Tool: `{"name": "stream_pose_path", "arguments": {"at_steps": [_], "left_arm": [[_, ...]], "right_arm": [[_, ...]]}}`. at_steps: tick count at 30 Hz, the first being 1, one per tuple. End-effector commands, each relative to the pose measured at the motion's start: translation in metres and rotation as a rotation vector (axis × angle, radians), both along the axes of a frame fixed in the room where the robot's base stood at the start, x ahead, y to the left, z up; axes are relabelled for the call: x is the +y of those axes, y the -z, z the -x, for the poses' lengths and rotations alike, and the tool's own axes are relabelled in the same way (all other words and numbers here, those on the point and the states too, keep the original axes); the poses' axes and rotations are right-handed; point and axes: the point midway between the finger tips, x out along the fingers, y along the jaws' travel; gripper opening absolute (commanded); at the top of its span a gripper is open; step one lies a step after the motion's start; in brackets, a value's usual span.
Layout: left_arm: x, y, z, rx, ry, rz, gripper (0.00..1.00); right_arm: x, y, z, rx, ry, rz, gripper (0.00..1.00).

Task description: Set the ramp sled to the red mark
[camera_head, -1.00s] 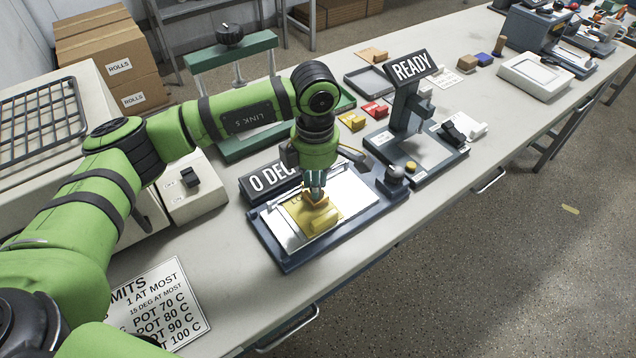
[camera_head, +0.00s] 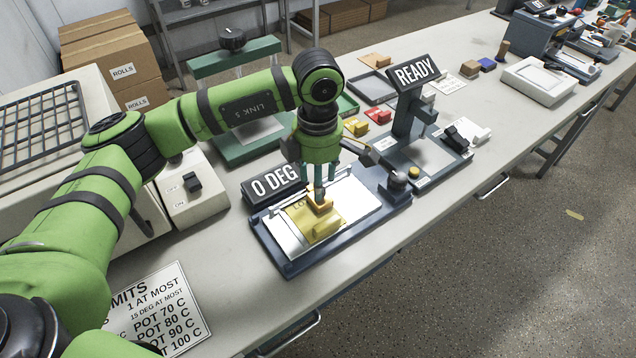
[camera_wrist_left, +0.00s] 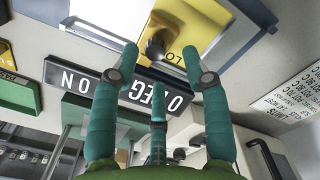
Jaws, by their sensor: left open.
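The yellow sled (camera_head: 325,226), lettered "LO" in part, lies on the bright plate of the dark-framed ramp (camera_head: 374,222). Its small upright knob (camera_head: 319,197) sits just below my left gripper (camera_head: 320,188). The sign on the ramp (camera_head: 272,184) reads "0 DEG". In the left wrist view the yellow sled (camera_wrist_left: 206,24) is at the top and its knob (camera_wrist_left: 155,46) shows between the spread teal fingers of my left gripper (camera_wrist_left: 160,56). The gripper is open and holds nothing. I cannot make out a red mark on the ramp. My right gripper is not in view.
A stand with a "READY" sign (camera_head: 414,70) is right of the ramp. A green frame (camera_head: 216,62) and a switch box (camera_head: 195,190) stand behind and left. Small red (camera_head: 377,116) and yellow (camera_head: 357,127) blocks lie behind. A limits sheet (camera_head: 160,308) lies at front left.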

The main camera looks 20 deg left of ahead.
Motion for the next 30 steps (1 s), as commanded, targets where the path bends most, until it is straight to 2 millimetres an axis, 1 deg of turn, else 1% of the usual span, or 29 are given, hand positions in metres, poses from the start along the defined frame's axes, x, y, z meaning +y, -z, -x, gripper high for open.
{"name": "stream_pose_path", "arguments": {"at_steps": [1,6,9,12,15,18,26,28,29,30], "left_arm": [[0.000,-0.013,-0.001,-0.006,0.000,0.000,0.47],[0.000,-0.050,-0.001,-0.007,0.001,0.001,0.47],[0.000,-0.069,-0.001,-0.006,0.000,0.001,0.47],[0.000,-0.082,0.000,-0.004,0.000,0.001,0.47],[0.000,-0.090,0.000,-0.003,0.000,0.001,0.47],[0.000,-0.093,0.001,-0.002,0.001,0.002,0.47],[0.000,-0.094,0.001,-0.001,0.000,0.001,0.47],[0.000,-0.093,0.000,0.002,-0.018,0.002,0.47],[0.000,-0.092,-0.001,0.003,-0.039,0.002,0.47],[-0.001,-0.090,-0.002,0.008,-0.076,0.002,0.47]], "right_arm": [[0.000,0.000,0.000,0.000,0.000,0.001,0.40],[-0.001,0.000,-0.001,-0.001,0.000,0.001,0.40],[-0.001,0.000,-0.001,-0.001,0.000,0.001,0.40],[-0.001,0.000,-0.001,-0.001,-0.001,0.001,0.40],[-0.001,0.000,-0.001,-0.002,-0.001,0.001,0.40],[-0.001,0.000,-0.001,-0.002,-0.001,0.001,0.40],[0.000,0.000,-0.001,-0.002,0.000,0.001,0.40],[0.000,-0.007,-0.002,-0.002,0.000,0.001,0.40],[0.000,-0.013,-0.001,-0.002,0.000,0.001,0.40],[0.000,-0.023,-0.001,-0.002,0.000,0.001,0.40]]}}
